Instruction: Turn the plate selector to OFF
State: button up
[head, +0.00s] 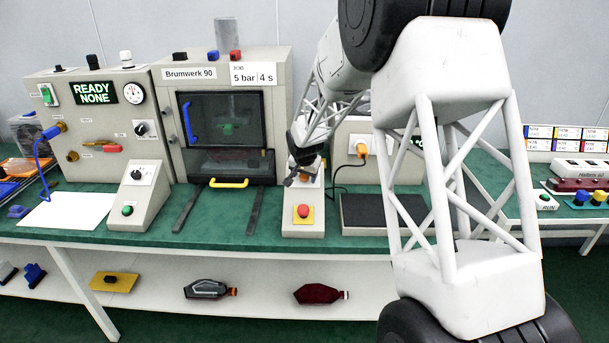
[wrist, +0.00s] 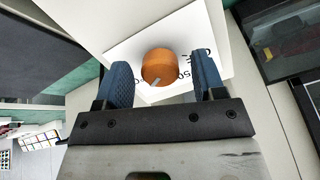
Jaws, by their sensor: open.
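The selector is an orange-brown round knob (wrist: 159,65) on a white card with printed marks, seen in the wrist view. A pale pointer mark shows on its edge nearest my gripper. The marks are partly hidden and I cannot read them all. My gripper (wrist: 160,82) is open, with one blue finger on either side of the knob and a visible gap at each side.
A red button (head: 303,211) on a yellow plate sits just below my gripper on the same console. A press cabinet (head: 220,65) with a yellow handle (head: 229,183) stands to the left. A dark plate (head: 380,214) and an orange plug (head: 361,150) with a cable are to the right.

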jog(key=c, duration=0.9)
